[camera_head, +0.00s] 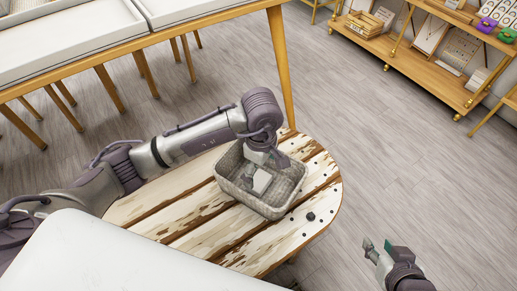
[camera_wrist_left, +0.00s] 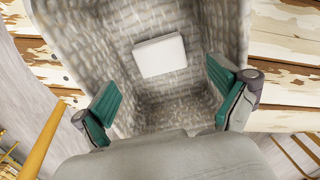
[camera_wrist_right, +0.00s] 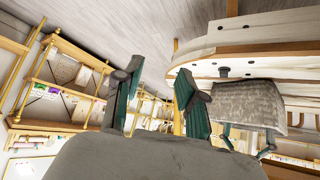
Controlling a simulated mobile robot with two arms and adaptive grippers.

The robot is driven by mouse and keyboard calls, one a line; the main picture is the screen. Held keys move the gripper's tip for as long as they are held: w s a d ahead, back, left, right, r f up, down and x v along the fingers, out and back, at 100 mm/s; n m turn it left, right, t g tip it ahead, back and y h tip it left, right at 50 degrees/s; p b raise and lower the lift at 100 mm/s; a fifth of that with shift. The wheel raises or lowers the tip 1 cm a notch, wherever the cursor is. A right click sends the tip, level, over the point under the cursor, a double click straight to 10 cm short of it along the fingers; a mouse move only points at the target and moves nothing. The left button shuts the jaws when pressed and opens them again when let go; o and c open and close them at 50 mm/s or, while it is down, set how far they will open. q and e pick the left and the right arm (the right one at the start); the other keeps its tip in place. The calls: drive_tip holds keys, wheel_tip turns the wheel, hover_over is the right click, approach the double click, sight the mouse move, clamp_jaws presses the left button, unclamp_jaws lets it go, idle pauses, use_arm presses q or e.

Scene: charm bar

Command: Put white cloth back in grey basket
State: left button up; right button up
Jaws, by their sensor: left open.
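The grey woven basket (camera_head: 287,199) stands on the round wooden table. The white cloth (camera_head: 262,181), a small folded square, lies inside the basket; it also shows in the left wrist view (camera_wrist_left: 160,55), against the woven inside. My left gripper (camera_head: 260,172) points down into the basket, above the cloth. In the left wrist view its green-padded fingers (camera_wrist_left: 165,95) are wide apart with nothing between them. My right gripper (camera_head: 379,251) is off the table at the lower right. Its fingers (camera_wrist_right: 158,95) are apart and empty in the right wrist view.
The wooden table (camera_head: 180,205) has worn planks and a small black knob (camera_head: 310,216) near its right edge. A white-topped display table (camera_head: 60,45) stands at the back left. A shelf unit (camera_head: 430,55) with jewellery displays stands at the back right. The floor between is clear.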

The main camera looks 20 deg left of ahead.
sight(260, 180)
use_arm(q)
wheel_tip(260, 180, up, 6)
drive_tip(key=p, duration=0.1)
drive_tip(key=shift+r, duration=0.25)
use_arm(e)
drive_tip(key=s+d+f+g+h, duration=0.1)
drive_tip(key=s+d+f+g, duration=0.1)
drive_tip(key=s, duration=0.4)
drive_tip(key=shift+s+f+g, duration=0.25)
drive_tip(key=shift+g, duration=0.65)
drive_tip(key=shift+d, duration=0.15)
